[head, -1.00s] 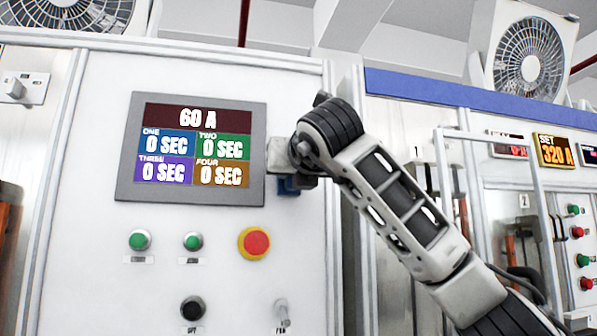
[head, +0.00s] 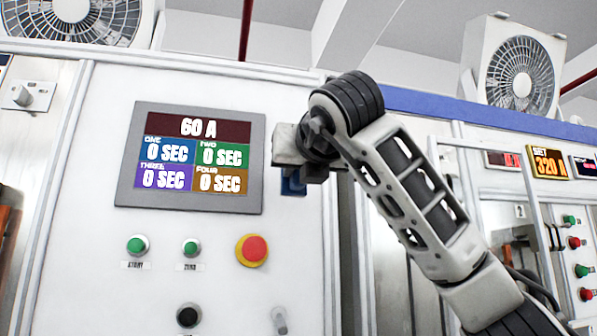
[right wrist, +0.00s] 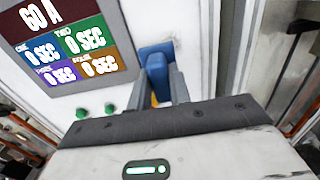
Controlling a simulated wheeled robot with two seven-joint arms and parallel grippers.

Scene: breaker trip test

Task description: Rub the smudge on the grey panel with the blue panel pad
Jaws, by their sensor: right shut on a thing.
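The blue panel pad (head: 293,182) is right of the display, near the right edge of the pale grey panel (head: 90,170). In the right wrist view the pad (right wrist: 156,72) has a flat blue plate facing the panel and a blue grip. My right gripper (right wrist: 165,92) is shut on that grip. In the head view the gripper (head: 297,168) is partly hidden by its own wrist. The pad is at or very close to the panel; I cannot tell if it touches. I see no smudge; the pad and gripper cover part of the panel. My left gripper is out of view.
A grey-framed display (head: 191,157) sits left of the pad. Green buttons (head: 137,246), a red stop button (head: 252,250) and a black knob (head: 189,315) are below. A metal frame (head: 533,205) and another cabinet with displays (head: 549,163) stand at right.

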